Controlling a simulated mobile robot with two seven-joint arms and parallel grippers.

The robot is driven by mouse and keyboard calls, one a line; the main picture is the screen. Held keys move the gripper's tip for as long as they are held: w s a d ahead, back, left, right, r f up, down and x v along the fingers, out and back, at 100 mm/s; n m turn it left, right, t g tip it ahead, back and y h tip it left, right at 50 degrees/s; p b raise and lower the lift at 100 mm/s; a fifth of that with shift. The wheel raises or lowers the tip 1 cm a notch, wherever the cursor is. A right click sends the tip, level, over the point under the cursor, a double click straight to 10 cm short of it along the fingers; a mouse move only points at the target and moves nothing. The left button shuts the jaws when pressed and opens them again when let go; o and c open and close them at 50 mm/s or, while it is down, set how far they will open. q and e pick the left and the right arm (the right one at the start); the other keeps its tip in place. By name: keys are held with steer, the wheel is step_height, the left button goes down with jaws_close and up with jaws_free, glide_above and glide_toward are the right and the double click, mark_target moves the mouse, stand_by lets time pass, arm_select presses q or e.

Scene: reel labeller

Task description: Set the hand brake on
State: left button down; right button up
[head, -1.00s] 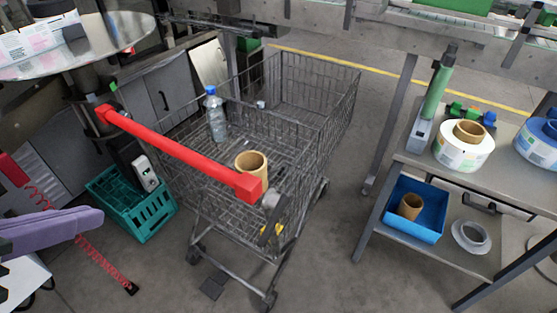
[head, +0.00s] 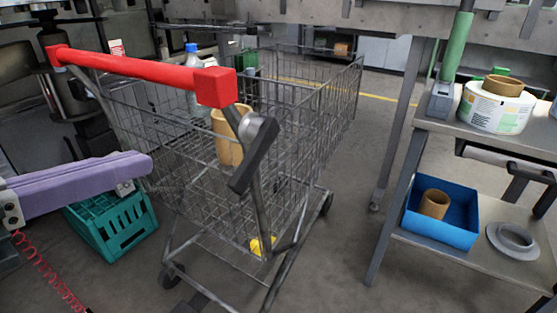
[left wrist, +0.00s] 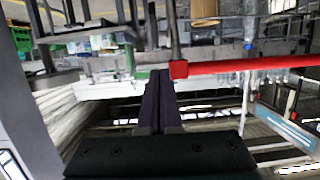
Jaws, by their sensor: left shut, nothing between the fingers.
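The shopping cart (head: 150,150) stands in the middle of the head view, with a red handle bar (head: 140,70). The hand brake (head: 255,150) is a dark lever on a round grey pivot, just below the handle's right end. It slants down and to the left from the pivot. My left gripper (head: 146,164), with long purple fingers, is shut and empty. In the head view it shows left of the brake and below the handle. In the left wrist view the closed fingertips (left wrist: 160,74) appear beside a red end of the handle (left wrist: 179,69). I cannot make out the brake there.
The cart holds a cardboard core (head: 227,145) and a bottle (head: 192,75). A teal crate (head: 112,225) is on the floor below my left gripper. A shelf table (head: 470,262) with a blue bin (head: 440,232) stands right. Floor between cart and table is clear.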

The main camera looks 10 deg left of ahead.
arm_select(q)
steer(key=shift+d+f+b, duration=0.2)
steer(key=shift+f+b, duration=0.1)
steer(key=shift+f, duration=0.25)
arm_select(e)
steer(key=shift+d+f, duration=0.1)
steer(key=shift+f, duration=0.75)
arm_select(q)
steer(key=shift+w, duration=0.1)
steer(key=b, duration=0.2)
glide_toward(245, 159)
steer(key=w+r, duration=0.2)
steer(key=w, duration=0.1)
steer(key=shift+w+d+f+b, duration=0.2)
steer(key=shift+w+d+f, duration=0.15)
steer(key=shift+f, duration=0.25)
steer(key=shift+w+d+f+b, duration=0.2)
steer(key=shift+w+f, duration=0.25)
steer(key=shift+f, duration=0.1)
steer(key=shift+w+d+f+b, duration=0.2)
steer(key=shift+w+d+f, duration=0.15)
steer(key=shift+f, duration=0.25)
arm_select(e)
step_height(245, 159, down, 3)
steer(key=shift+f, duration=0.1)
steer(key=shift+f, duration=0.1)
